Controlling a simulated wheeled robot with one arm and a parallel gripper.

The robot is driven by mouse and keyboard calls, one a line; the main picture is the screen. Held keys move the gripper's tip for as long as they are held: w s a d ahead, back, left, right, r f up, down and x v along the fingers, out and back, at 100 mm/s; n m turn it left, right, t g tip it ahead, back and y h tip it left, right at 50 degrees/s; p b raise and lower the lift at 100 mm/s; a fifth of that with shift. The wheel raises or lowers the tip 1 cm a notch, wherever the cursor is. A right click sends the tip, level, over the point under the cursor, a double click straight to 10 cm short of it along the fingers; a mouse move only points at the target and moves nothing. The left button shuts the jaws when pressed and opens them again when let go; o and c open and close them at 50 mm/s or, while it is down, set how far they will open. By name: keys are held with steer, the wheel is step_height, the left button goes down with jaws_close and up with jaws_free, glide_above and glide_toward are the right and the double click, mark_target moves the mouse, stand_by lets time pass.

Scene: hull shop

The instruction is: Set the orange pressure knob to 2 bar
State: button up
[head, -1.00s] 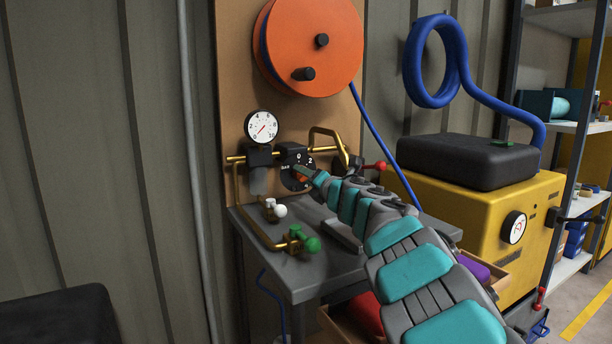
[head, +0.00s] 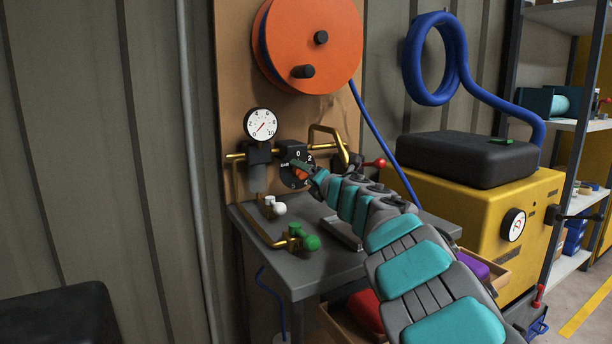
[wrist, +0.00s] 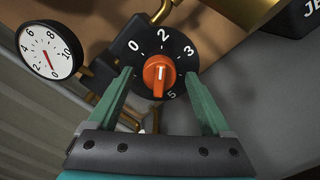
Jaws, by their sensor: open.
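The orange pressure knob (wrist: 159,77) sits on a black dial (wrist: 177,58) with white numbers 0, 2, 3 and 5 visible in the wrist view. The knob also shows, small and partly covered, in the head view (head: 301,175). My gripper (wrist: 158,88) is open, with one green finger on each side of the knob and gaps between fingers and knob. In the head view my gripper (head: 304,170) is at the dial's front.
A white pressure gauge (head: 262,124) with a red needle is left of the dial. Brass pipes (head: 328,131) run around it. Green (head: 311,242) and white (head: 279,209) fittings and a grey bench (head: 306,271) lie below. A red-handled valve (head: 376,163) is to the right.

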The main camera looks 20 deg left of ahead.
steer(key=b+v, duration=0.2)
steer(key=v, duration=0.5)
steer(key=shift+s+d, duration=0.2)
steer(key=shift+d, duration=0.15)
stand_by(0.4)
